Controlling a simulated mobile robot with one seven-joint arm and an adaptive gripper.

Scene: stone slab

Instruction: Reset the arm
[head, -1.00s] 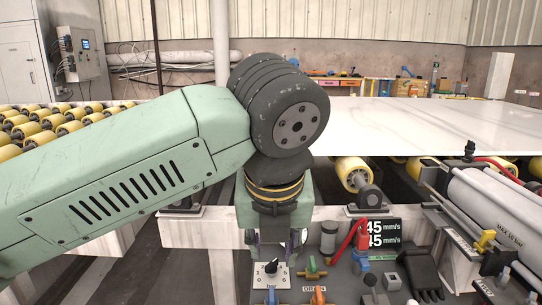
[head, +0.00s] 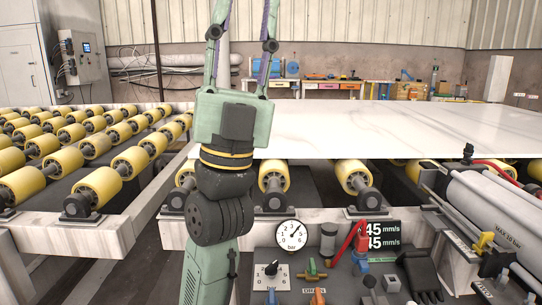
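My gripper (head: 243,22) is at the top middle of the head view, above its green palm. Its two long green fingers stand apart and point up, with nothing between them in view. The upper ends of the fingers are cut off by the picture's top edge. My arm rises from the bottom of the view, through a dark ringed joint, to the gripper.
A white stone slab (head: 400,130) lies on yellow rollers (head: 272,172) behind the gripper. Bare rollers (head: 95,187) fill the left. A control panel (head: 262,262) with a gauge (head: 291,235), knobs and a black glove (head: 418,276) is in front.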

